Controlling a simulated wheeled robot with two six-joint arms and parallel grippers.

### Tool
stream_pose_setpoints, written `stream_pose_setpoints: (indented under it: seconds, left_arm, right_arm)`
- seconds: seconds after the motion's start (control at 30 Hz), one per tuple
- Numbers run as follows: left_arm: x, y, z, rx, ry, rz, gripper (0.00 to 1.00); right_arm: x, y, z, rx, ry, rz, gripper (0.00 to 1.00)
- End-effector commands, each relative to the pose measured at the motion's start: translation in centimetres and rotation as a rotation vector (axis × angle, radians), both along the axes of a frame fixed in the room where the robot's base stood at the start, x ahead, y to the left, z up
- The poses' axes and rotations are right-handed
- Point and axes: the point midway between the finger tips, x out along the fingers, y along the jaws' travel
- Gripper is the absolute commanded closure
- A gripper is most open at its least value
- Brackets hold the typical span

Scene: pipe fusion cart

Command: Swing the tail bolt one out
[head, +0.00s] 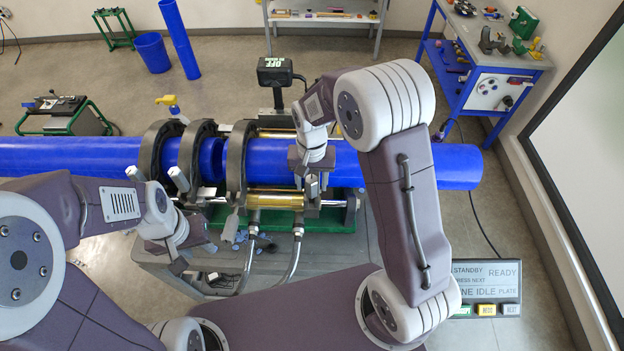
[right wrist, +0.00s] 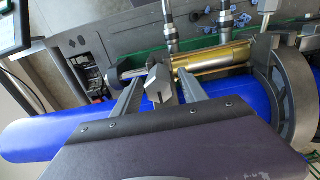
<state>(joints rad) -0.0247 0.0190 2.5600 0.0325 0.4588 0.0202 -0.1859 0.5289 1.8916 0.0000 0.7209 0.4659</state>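My right gripper (head: 312,190) is over the right part of the clamp unit, in front of the blue pipe (head: 455,166). In the right wrist view its two fingers (right wrist: 161,82) stand apart, one on each side of a grey notched metal piece (right wrist: 161,90), which may be the tail bolt. Whether the fingers touch it I cannot tell. In the head view my right wrist and gripper hide much of this spot. My left gripper (head: 205,243) is low in front of the left clamps; its fingers are too small and covered to read.
Dark ring clamps (head: 237,165) stand around the pipe, with grey bolts (head: 178,179) at their front. A brass cylinder (head: 275,201) and hoses (head: 294,258) lie beside my right gripper. A control panel (head: 487,287) is at the lower right. A blue workbench (head: 500,58) stands at the back right.

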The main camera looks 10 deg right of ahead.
Motion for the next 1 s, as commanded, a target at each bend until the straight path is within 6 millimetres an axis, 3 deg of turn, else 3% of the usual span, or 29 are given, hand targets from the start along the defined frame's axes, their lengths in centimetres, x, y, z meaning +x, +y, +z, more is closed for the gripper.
stream_pose_setpoints:
  seconds: [0.03,0.1,0.3,0.6,1.0]
  left_arm:
    - [0.0,0.0,0.0,0.000,0.000,0.000,0.64]
    - [0.0,0.0,0.0,0.000,0.000,0.000,0.64]
    - [0.0,0.0,-0.1,0.000,0.000,0.000,0.64]
    - [0.0,0.0,-0.7,0.000,0.000,0.000,0.64]
    - [0.0,0.0,-0.9,0.000,0.000,0.000,0.64]
  right_arm:
    - [0.0,0.0,0.0,0.000,0.000,0.000,0.67]
    - [0.0,0.0,0.0,0.000,0.000,0.000,0.85]
    - [-0.2,0.0,-0.1,0.000,0.000,0.000,0.85]
    - [-2.4,0.7,-0.5,0.000,0.002,0.001,0.85]
    - [-2.8,0.8,-0.7,0.000,0.002,0.000,0.85]
